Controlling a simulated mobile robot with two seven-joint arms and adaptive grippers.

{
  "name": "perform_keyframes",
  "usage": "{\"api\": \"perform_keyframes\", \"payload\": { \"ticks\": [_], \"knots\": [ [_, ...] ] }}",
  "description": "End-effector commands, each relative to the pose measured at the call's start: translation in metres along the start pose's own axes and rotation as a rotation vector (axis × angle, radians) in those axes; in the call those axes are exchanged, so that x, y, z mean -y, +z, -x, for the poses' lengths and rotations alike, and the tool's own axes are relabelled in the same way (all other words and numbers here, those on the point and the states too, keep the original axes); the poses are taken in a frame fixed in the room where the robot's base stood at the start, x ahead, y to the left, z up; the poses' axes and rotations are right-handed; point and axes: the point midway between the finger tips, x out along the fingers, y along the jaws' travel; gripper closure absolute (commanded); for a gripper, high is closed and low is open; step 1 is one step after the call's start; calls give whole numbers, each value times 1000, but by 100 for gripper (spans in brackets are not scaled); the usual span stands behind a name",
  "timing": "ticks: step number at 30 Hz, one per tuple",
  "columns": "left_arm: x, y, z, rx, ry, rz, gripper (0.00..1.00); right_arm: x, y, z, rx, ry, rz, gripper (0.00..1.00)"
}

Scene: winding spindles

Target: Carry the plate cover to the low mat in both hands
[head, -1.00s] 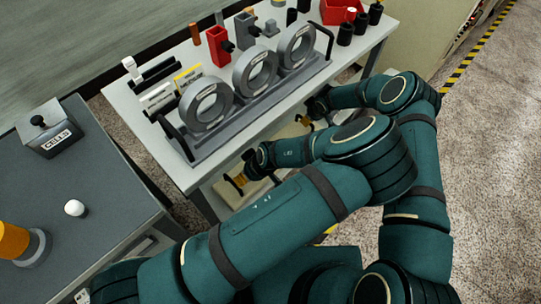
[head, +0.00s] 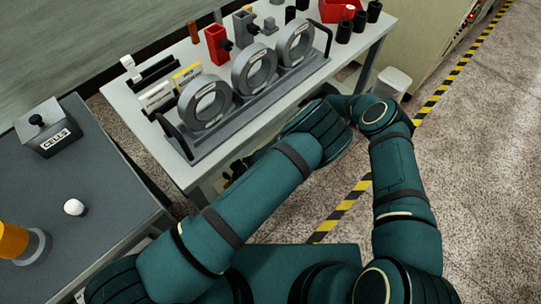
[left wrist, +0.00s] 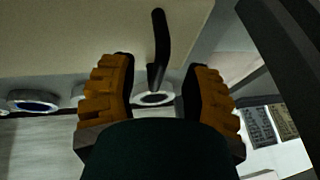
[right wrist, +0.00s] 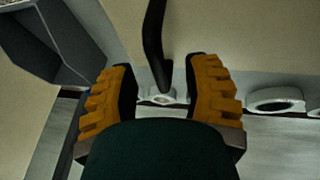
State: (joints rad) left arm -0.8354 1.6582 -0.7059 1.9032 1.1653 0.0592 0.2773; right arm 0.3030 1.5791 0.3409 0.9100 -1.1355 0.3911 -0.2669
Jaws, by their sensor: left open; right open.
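I cannot identify the plate cover for certain. In the left wrist view a black bar handle (left wrist: 161,40) with a pale round base stands between the open fingers of my left gripper (left wrist: 156,76). In the right wrist view a similar black handle (right wrist: 154,45) stands between the open fingers of my right gripper (right wrist: 163,76). Neither gripper is shut on its handle; contact is unclear. A cream panel (left wrist: 60,35) fills much of the left wrist view. In the head view both grippers are hidden behind my arms, by the table's front. I cannot make out the low mat.
The light table (head: 130,100) bears a grey rack (head: 235,115) of three upright rings with black end handles. Red and black parts stand behind it. A grey bench (head: 100,165) is at the left. A white bin (head: 393,82) stands right of the table. Floor at right is open.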

Motion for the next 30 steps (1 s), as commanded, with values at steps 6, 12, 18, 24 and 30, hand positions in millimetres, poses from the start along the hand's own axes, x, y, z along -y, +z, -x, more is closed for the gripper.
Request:
{"api": "perform_keyframes", "payload": {
  "ticks": [6,12,18,24,30],
  "knots": [
    [0,0,-21,1,1,1,52,0,1,-11,1,0,-4,52],
    [0,0,-25,0,0,0,52,0,2,-13,2,0,-2,52],
    [0,0,-25,0,0,0,49,0,2,-13,2,0,-2,49],
    [0,0,-24,0,0,0,100,0,2,-13,1,0,-2,100],
    [0,0,-25,0,0,0,100,0,1,-13,1,0,-2,100]
  ]
}}
